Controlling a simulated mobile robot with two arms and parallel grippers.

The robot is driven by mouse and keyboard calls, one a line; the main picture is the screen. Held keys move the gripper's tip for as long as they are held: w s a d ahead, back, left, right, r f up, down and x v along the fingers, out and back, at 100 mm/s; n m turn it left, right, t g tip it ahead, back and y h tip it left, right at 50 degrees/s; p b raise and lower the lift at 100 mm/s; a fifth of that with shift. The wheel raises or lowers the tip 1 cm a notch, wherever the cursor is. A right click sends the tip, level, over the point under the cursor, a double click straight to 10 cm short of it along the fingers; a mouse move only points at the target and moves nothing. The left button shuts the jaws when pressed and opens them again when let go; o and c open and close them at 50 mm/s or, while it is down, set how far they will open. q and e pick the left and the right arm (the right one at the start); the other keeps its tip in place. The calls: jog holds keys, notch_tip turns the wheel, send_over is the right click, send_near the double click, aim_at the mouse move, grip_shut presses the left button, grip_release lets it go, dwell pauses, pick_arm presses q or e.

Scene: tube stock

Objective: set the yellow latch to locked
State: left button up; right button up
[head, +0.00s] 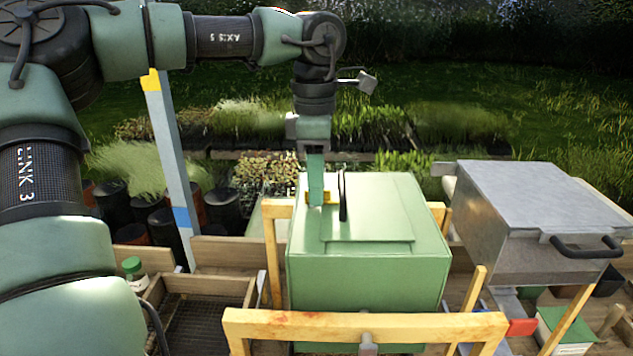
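The yellow latch (328,198) is a small piece on top of the green box (370,280), near the left part of its lid. My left gripper (315,200) points straight down at the latch, with its fingertips beside or on it. The fingers overlap in this view and partly hide the latch, so I cannot tell their opening or whether they touch it. Which setting the latch is in cannot be made out. My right gripper is not in view.
A black handle (343,195) stands up from the lid just right of my fingers. A yellow wooden frame (270,325) surrounds the green box. A metal box (535,205) with a black handle stands at right. A mesh-bottomed wooden tray (180,280) and a green-capped bottle (133,270) are at left.

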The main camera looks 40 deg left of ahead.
pick_arm(q)
jog(key=shift+r, duration=0.1)
jog(key=shift+a+r, duration=0.1)
jog(key=shift+r, duration=0.25)
notch_tip(320, 180, up, 6)
jog(key=shift+f+b, duration=0.25)
jog(key=shift+b, duration=0.7)
jog(key=shift+r, duration=0.7)
